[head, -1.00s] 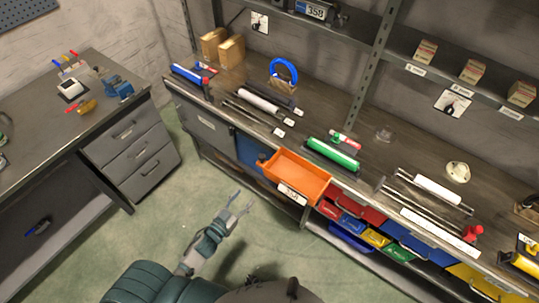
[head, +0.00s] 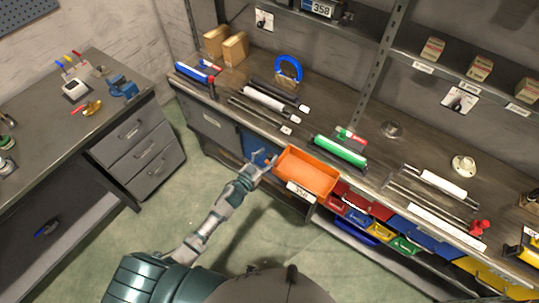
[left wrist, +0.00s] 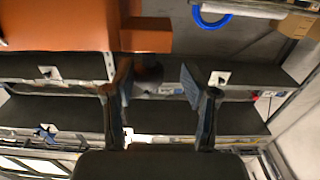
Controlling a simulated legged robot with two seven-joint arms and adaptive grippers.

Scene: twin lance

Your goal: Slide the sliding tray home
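The orange sliding tray (head: 303,176) sticks out from the front of the long bench, with a white label on its front. My left gripper (head: 263,164) is at the tray's left end, close to a small orange tab there. In the left wrist view the tray (left wrist: 60,28) fills the upper left, and its tab (left wrist: 146,40) juts out just above the fingers. The left gripper (left wrist: 157,84) is open, with nothing seen between its fingers. I cannot tell whether a finger touches the tray. My right gripper is not in view.
A green roller (head: 340,151) lies on the bench behind the tray. Red, blue, yellow and green bins (head: 380,232) sit below and right of it. A blue panel (head: 257,147) is left of it. A drawer cabinet (head: 140,150) stands left; the floor between is clear.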

